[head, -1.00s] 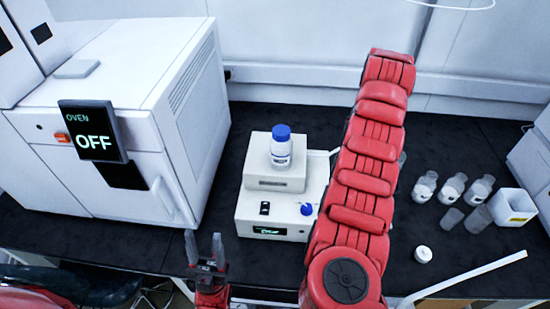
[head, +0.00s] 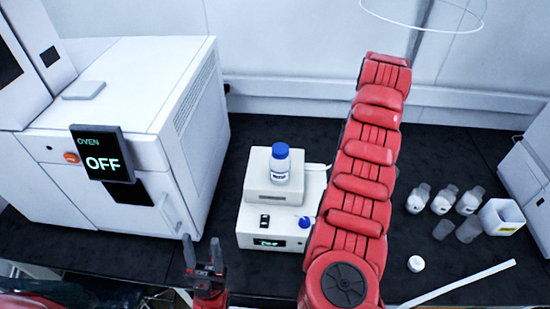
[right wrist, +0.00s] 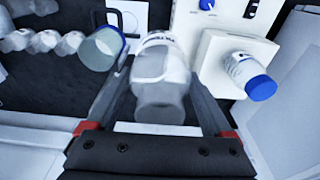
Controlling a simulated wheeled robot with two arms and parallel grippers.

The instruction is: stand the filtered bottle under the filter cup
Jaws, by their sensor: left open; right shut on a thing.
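In the right wrist view, my right gripper (right wrist: 158,78) is shut on a pale, see-through bottle (right wrist: 162,95) with a label, which lies between its two fingers. The bottle's base is not clearly visible. A translucent cup with a blue rim (right wrist: 98,50), which looks like the filter cup, stands just left of the held bottle, apart from it. In the head view my right arm hides the right gripper, the held bottle and the cup. My left gripper (head: 203,252) is open and empty at the bench's front edge.
A blue-capped bottle (head: 280,164) stands on a white device (head: 268,225). An oven (head: 130,130) reading OFF is at the left. Several small bottles (head: 441,200), a white bin (head: 502,217) and a white cap (head: 416,263) are at the right.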

